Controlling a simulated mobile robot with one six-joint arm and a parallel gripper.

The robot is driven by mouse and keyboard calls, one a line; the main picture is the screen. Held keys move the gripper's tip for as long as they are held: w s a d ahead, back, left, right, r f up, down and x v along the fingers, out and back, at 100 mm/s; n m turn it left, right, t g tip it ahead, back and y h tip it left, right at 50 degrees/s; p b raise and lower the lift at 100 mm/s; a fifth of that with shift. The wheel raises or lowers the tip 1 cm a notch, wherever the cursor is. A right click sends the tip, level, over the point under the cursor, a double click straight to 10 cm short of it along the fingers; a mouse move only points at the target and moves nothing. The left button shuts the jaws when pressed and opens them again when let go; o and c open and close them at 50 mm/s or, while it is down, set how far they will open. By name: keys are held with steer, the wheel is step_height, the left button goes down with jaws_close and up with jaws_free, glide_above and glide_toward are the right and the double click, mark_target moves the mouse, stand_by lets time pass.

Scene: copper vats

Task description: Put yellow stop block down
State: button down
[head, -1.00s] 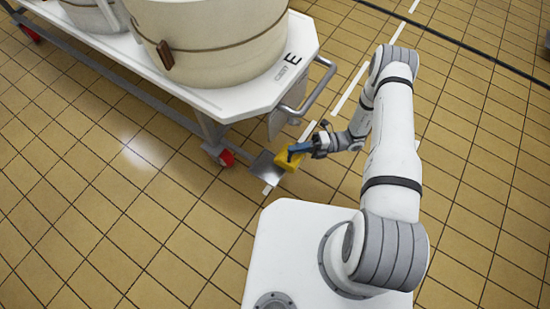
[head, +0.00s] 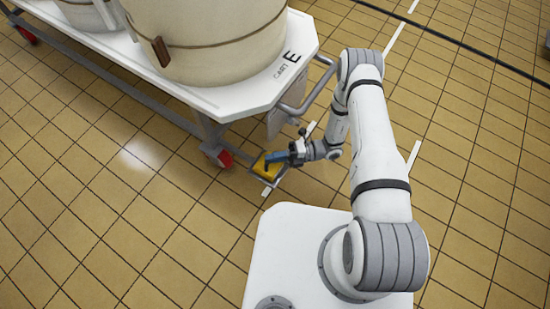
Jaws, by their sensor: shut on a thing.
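The yellow stop block (head: 263,166) is in the head view, at the corner of the white cart, close to the red caster wheel. My gripper (head: 275,158) is shut on it from the right, with its blue fingers over the block. The block is over a grey metal plate (head: 268,179) at floor level, which it mostly hides. I cannot tell whether the block touches the plate.
The white cart (head: 235,98) marked E carries large cream vats (head: 215,45). Its red caster wheel (head: 225,158) is just left of the block, and its grey handle (head: 322,85) is near my arm. Open tiled floor (head: 130,230) lies to the left.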

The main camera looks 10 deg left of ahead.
steer(key=c, duration=1.9)
jaws_free()
steer(key=shift+f, duration=0.15)
steer(key=o, duration=0.4)
steer(key=shift+o, duration=0.2)
